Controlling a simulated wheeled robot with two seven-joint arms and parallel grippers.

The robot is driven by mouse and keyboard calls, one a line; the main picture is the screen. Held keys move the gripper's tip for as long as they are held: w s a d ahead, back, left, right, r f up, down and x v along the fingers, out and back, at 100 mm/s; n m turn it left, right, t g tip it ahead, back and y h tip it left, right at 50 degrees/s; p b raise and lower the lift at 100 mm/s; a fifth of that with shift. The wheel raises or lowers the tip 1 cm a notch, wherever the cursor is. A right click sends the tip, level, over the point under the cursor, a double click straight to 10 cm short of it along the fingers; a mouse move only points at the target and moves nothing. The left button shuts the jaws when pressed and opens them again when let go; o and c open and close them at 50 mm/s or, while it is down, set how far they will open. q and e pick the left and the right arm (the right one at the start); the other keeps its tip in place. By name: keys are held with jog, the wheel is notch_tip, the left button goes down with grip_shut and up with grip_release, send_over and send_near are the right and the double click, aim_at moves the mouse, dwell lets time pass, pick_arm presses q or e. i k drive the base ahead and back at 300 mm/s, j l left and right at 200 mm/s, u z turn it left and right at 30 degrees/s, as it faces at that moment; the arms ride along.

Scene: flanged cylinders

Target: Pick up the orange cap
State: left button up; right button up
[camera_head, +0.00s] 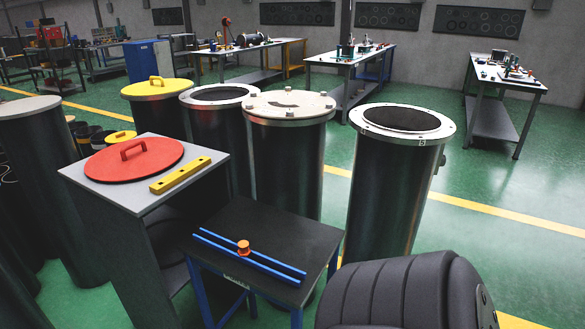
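A small orange cap (244,247) sits on the low black table (300,235), at two parallel blue bars (250,262) that lie across the table's front. I cannot tell whether the cap rests on the bars or between them. A larger red-orange round lid (160,163) with a raised handle lies on the grey stand at the left. Neither of my grippers is in view.
A yellow bar (180,175) lies beside the red-orange lid on the grey stand (215,163). Several tall dark flanged cylinders stand close behind the low table, including one at the right (383,200). Green floor (490,240) is open to the right.

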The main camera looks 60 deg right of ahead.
aim_at(244, 250)
jog(key=k+z, duration=0.15)
jog(key=z, duration=1.35)
